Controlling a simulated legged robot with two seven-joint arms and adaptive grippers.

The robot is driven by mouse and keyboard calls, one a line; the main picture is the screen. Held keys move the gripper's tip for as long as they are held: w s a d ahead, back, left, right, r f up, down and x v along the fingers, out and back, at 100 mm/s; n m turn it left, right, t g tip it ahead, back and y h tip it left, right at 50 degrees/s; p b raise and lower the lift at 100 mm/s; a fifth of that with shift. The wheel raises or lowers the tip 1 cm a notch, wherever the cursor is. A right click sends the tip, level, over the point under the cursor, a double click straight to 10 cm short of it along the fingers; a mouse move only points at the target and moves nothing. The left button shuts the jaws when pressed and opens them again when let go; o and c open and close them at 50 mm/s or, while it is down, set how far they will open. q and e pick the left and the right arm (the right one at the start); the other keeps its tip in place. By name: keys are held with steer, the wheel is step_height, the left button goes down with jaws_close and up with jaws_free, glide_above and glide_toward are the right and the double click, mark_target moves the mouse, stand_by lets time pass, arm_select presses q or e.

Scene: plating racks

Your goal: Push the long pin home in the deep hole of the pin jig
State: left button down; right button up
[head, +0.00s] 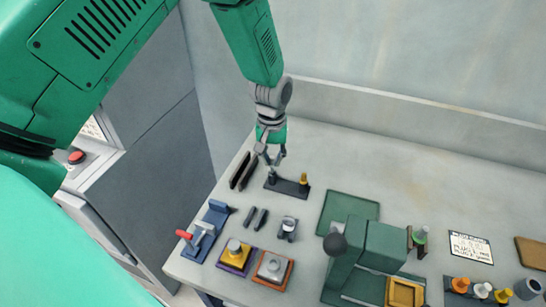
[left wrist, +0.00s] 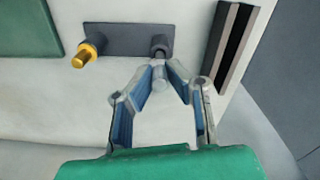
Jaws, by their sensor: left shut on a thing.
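The pin jig is a dark flat plate (head: 289,187) near the back left of the table; it also shows in the left wrist view (left wrist: 117,39). A yellow, collared pin (head: 304,180) stands at its right end, and it is at the left in the wrist view (left wrist: 88,53). A dark round boss (left wrist: 160,45) rises at the other end. My left gripper (head: 271,161) is over that boss, its fingertips (left wrist: 160,72) shut on a short visible length of grey pin (left wrist: 159,83). The pin's lower end is hidden, so its depth cannot be told. My right gripper is not in view.
Dark bars (head: 240,170) lie left of the jig. A metal cup (head: 287,228), small dark pieces (head: 256,217) and a blue clamp with red handle (head: 205,233) stand in front. A green press (head: 362,255) is at right. Table behind the jig is clear.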

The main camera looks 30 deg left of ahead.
mark_target(272, 164)
arm_select(q)
steer(key=shift+f+b, duration=0.8)
steer(key=shift+f, duration=0.8)
steer(key=c, duration=1.5)
jaws_free()
steer(key=shift+r, duration=0.3)
step_height(272, 164, up, 10)
steer(key=shift+r, duration=0.65)
